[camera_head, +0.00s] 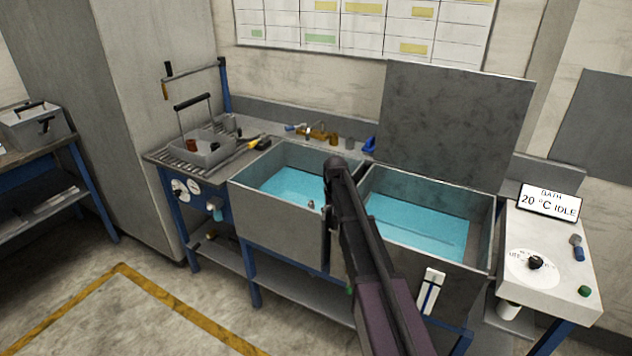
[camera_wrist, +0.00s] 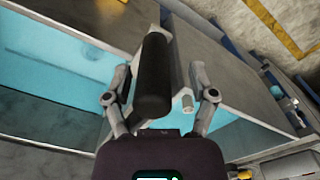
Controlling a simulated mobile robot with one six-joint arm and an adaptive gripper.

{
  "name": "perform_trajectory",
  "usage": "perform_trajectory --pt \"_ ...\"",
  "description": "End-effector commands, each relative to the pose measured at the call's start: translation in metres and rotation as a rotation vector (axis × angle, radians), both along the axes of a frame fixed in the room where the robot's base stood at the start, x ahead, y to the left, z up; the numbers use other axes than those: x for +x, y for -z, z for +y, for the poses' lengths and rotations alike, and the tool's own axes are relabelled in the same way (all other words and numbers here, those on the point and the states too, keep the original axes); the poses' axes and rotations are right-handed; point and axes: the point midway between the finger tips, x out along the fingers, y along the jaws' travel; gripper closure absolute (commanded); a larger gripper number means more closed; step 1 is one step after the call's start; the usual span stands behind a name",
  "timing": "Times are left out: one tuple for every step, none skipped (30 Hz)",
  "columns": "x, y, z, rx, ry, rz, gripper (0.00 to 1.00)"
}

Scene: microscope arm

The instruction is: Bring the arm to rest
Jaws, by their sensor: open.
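My arm reaches up from the lower middle in the head view and ends above the wall between two blue-filled baths, the left bath (camera_head: 278,224) and the right bath (camera_head: 425,262). My gripper (camera_wrist: 163,98) shows in the wrist view with its fingers spread apart. A thick black cylindrical bar (camera_wrist: 154,76) appears between the fingers, with a grey metal strip beside it. I cannot tell whether the fingers touch the bar or how far below them it lies. In the head view my arm hides the gripper's fingers and part of the dividing wall.
A raised grey lid (camera_head: 455,125) stands behind the right bath. A control box (camera_head: 548,262) with a display reading "20 °C IDLE" is at the right. A wire-handled basket (camera_head: 207,146) sits on the left rack. Open floor (camera_head: 120,310) lies at the lower left.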

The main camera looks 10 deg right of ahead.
Motion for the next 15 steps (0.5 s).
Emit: perform_trajectory --pt "-0.006 0.000 0.000 -0.001 0.000 0.000 0.26" --pt "-0.010 0.000 0.000 -0.001 -0.001 0.001 0.26" --pt "-0.015 0.000 0.000 -0.001 -0.002 0.001 0.26" --pt "-0.021 0.000 0.000 -0.001 -0.002 0.001 0.26" --pt "-0.026 0.000 0.000 -0.001 -0.003 0.001 0.26" --pt "-0.036 0.000 0.000 -0.001 -0.003 0.001 0.26" --pt "-0.044 0.000 0.000 -0.001 -0.004 0.001 0.26" --pt "-0.053 0.000 0.000 -0.001 -0.005 0.001 0.26" --pt "-0.066 0.000 0.000 -0.001 -0.007 0.001 0.26" --pt "-0.076 0.000 0.000 -0.001 -0.008 0.001 0.26" --pt "-0.087 0.000 0.001 -0.002 -0.009 0.001 0.26" --pt "-0.103 0.000 0.001 -0.002 -0.011 0.001 0.26" --pt "-0.116 0.000 0.001 -0.002 -0.013 0.001 0.26" --pt "-0.128 0.000 0.002 -0.002 -0.015 0.001 0.26" --pt "-0.146 0.000 0.002 -0.002 -0.017 0.001 0.26"
